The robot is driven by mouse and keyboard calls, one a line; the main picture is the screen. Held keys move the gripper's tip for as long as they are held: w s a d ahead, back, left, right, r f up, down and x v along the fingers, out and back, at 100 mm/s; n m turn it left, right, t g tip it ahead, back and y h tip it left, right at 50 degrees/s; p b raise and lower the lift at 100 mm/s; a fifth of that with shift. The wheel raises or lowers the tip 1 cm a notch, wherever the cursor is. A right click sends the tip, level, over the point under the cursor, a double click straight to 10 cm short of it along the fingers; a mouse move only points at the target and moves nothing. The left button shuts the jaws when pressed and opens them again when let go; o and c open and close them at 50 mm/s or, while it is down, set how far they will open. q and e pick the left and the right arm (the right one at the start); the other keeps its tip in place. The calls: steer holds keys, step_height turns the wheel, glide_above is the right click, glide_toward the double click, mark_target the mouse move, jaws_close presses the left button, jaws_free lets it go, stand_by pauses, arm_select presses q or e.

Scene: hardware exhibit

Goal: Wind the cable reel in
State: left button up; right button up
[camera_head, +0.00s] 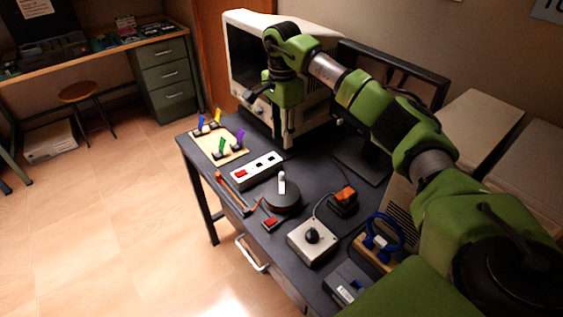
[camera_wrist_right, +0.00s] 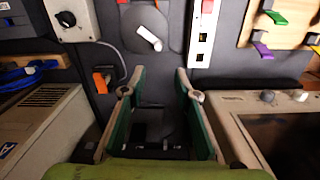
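The cable reel (camera_head: 283,201) is a dark round disc lying flat on the dark table, with a white upright crank handle (camera_head: 282,182) on it. In the right wrist view the reel (camera_wrist_right: 136,18) is at the top centre, and its white handle (camera_wrist_right: 149,38) leans out from it. My right gripper (camera_head: 288,144) points down over the table, behind the reel in the head view and in front of the old monitor. Its two fingers (camera_wrist_right: 158,82) are apart with nothing between them, short of the handle. My left gripper is not in view.
A white switch strip (camera_head: 257,170), a board with coloured levers (camera_head: 217,143), a knob box (camera_head: 313,241) and an orange rocker switch (camera_head: 345,195) surround the reel. A cream monitor (camera_head: 245,55) and a dark screen (camera_head: 392,69) stand behind.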

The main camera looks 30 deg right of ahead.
mark_target(282, 173)
steer(key=f, duration=0.2)
steer(key=f+p, duration=0.1)
steer(key=f, duration=0.3)
steer(key=shift+s+a+f+p, duration=0.15)
steer(key=shift+s+a+p, duration=0.2)
steer(key=shift+s, duration=0.05)
step_height(282, 173, down, 6)
steer(key=shift+w+f+p, duration=0.1)
steer(key=shift+p, duration=0.55)
steer(key=shift+d+f, duration=0.1)
steer(key=shift+f, duration=0.15)
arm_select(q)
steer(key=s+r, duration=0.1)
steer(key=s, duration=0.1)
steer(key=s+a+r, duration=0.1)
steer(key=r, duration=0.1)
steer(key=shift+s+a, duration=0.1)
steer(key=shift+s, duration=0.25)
arm_select(e)
jaws_close()
